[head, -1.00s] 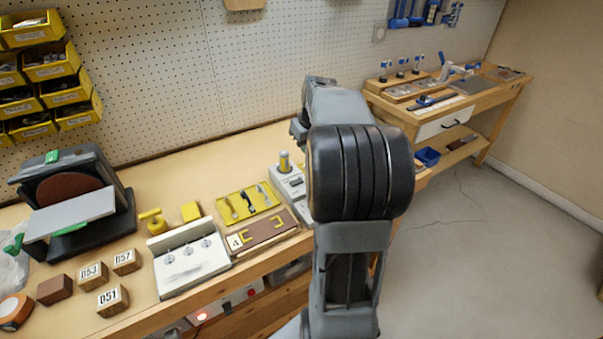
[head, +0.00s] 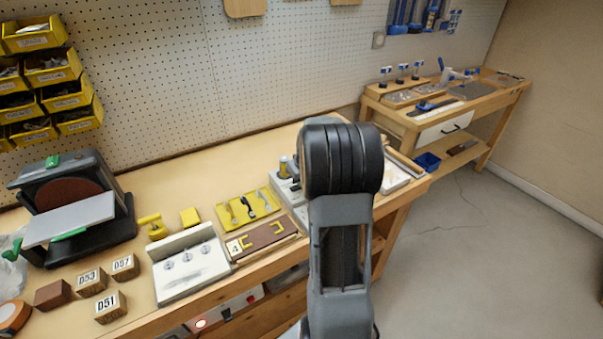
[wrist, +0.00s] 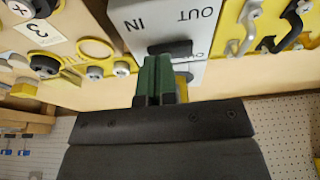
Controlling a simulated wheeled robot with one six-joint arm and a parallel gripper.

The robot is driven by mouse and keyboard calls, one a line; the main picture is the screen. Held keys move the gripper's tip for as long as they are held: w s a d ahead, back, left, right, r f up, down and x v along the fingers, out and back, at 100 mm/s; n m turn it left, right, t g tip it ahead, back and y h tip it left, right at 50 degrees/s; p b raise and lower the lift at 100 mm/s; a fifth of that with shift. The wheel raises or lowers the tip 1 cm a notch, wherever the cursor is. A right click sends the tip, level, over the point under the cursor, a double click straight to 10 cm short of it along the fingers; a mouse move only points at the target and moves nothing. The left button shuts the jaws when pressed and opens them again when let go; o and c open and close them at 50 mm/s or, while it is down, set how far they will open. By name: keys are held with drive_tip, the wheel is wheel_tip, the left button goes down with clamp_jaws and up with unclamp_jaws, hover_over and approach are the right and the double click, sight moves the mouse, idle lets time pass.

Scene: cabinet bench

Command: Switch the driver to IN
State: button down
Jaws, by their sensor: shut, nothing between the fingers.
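The driver is a pale grey box (wrist: 180,20) with IN and OUT printed upside down in the wrist view, IN on the left and OUT on the right. A dark rocker or slot (wrist: 172,47) shows below the letters. My gripper (wrist: 155,62) has green fingers, shut and empty, with the tips over the box beside the dark part, on the IN side. I cannot tell whether they touch. In the head view the driver (head: 287,187) is partly hidden behind my arm, and my gripper is hidden.
In the wrist view, a plate (wrist: 40,30) marked 3 with knobs lies left, and a yellow plate with handles (wrist: 265,25) lies right. In the head view, a yellow tool tray (head: 235,212), a brown plate marked 4 (head: 262,238) and a white box (head: 190,280) stand left of the driver.

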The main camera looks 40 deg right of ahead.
drive_tip(key=shift+f, duration=0.25)
drive_tip(key=shift+f+b, duration=0.35)
drive_tip(key=shift+b, duration=0.05)
drive_tip(key=shift+s+d+r, duration=0.1)
drive_tip(key=shift+a, duration=0.25)
drive_tip(key=shift+w+a+r, duration=0.15)
drive_tip(key=shift+w+a, duration=0.05)
drive_tip(key=shift+a, duration=0.4)
